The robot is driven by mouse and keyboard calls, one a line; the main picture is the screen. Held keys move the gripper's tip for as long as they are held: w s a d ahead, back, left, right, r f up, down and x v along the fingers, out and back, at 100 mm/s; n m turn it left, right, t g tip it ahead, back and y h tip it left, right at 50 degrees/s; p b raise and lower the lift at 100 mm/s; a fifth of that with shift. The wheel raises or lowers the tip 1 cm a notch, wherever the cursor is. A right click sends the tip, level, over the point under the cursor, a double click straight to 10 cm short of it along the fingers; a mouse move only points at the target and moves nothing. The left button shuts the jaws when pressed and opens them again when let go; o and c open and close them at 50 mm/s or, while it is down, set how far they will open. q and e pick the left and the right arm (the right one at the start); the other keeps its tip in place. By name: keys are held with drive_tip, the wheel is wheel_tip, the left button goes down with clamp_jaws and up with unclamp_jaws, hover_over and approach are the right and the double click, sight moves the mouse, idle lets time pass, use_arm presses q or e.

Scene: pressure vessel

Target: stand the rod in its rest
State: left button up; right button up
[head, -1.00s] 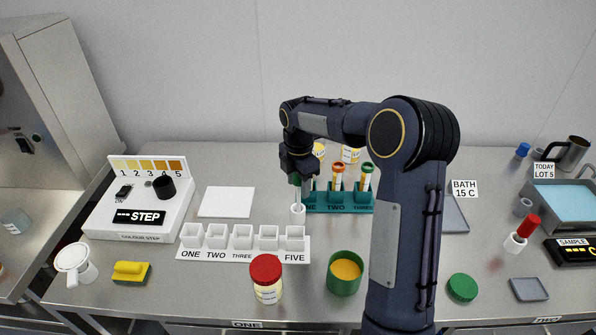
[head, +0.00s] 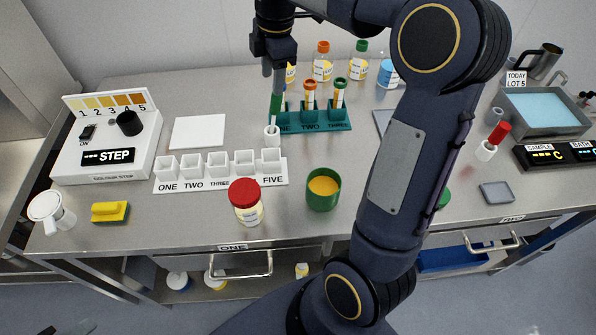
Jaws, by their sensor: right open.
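A rod with a dark green handle (head: 277,104) stands nearly upright, leaning slightly, with its lower end at a small white cup-like rest (head: 272,136). The rest stands in front of the left end of the teal tube rack. My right gripper (head: 272,72) is open just above the rod, its fingers pointing down near the handle's top. Whether a finger still touches the handle, I cannot tell. A small grey piece at the lower left edge may be my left gripper (head: 72,328); its jaws cannot be made out.
The teal rack (head: 318,125) with capped tubes is close right of the rod. A white row of cups (head: 218,180) lies in front. A red-lidded jar (head: 247,203) and green pot (head: 322,190) stand nearer. A white pad (head: 198,132) lies left. Bottles stand behind the rack.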

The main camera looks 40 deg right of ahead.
drive_tip(key=s+a+f+m+t+y, duration=0.1)
drive_tip(key=s+a+f+m+t, duration=0.1)
drive_tip(key=s+a+m, duration=0.3)
drive_tip(key=s+a+f+m+t+y, duration=0.2)
drive_tip(key=s+a+f+m, duration=0.2)
drive_tip(key=s+m, duration=0.8)
drive_tip(key=s+a, duration=0.1)
drive_tip(key=s, duration=0.6)
drive_tip(key=shift+s+a+f+m+t, duration=0.15)
drive_tip(key=shift+s+a+m+t, duration=0.1)
drive_tip(key=shift+m+t, duration=0.05)
